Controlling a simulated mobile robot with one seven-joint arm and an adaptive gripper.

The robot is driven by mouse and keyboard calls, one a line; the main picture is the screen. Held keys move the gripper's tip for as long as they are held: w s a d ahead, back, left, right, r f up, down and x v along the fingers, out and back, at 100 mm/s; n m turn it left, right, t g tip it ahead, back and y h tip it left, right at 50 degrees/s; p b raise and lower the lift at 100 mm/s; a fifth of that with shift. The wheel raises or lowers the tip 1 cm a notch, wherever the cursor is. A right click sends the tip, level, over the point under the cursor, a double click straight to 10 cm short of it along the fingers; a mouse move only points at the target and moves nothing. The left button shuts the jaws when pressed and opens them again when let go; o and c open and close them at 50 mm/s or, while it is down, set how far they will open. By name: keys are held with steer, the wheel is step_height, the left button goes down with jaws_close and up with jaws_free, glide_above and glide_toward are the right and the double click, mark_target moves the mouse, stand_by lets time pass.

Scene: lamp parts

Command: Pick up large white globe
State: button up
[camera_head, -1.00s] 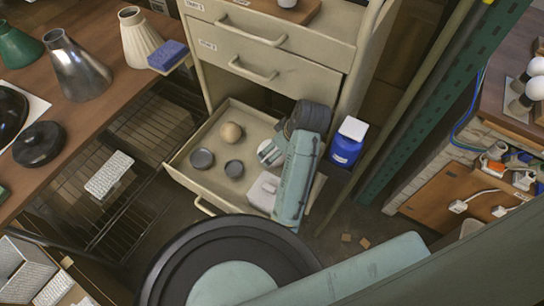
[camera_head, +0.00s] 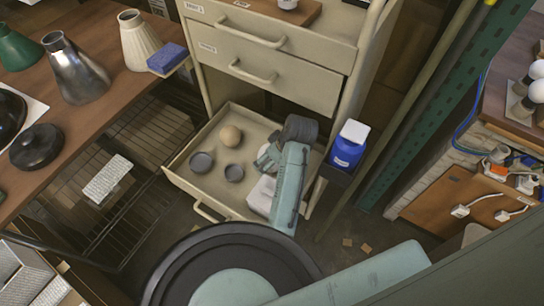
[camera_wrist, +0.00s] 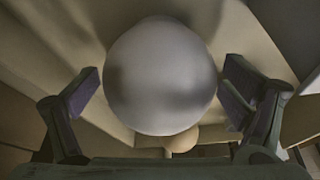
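The large white globe (camera_wrist: 160,75) fills the middle of the wrist view. It lies between the two fingers of my gripper (camera_wrist: 160,88), which are open, one on each side. A narrow gap shows between each fingertip and the globe, so the gripper is not closed on it. In the head view my gripper (camera_head: 267,158) is low in the open drawer (camera_head: 222,191), toward its back right. My arm hides most or all of the globe there.
A tan ball (camera_head: 230,136), also in the wrist view (camera_wrist: 181,141), and two dark cups (camera_head: 201,162) (camera_head: 234,173) lie in the drawer.

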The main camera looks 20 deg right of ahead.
steer(key=c, duration=0.9)
steer(key=shift+c, duration=0.3)
steer(key=shift+r, duration=0.1)
